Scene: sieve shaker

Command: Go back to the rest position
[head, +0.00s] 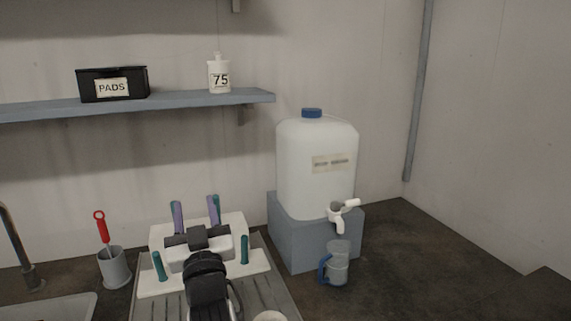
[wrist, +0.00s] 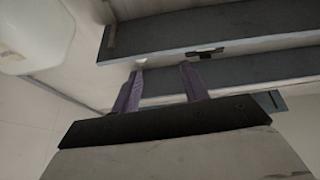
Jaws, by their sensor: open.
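My gripper (head: 195,204) is in front of the wall, over the draining board area in the head view. Its two purple fingers stand apart and point up, with nothing between them. In the wrist view the open fingers (wrist: 162,68) point toward the undersides of the shelves. My black wrist and arm cover part of a white stand with teal pegs (head: 258,262), so I cannot tell what lies behind them.
The draining board (head: 277,287) is below. A white water container (head: 300,165) with a tap stands on a grey block (head: 290,243) to the right, with a blue-handled cup (head: 338,266) below the tap. A grey holder (head: 115,270) with a red-handled tool is left. A shelf (head: 180,104) runs above.

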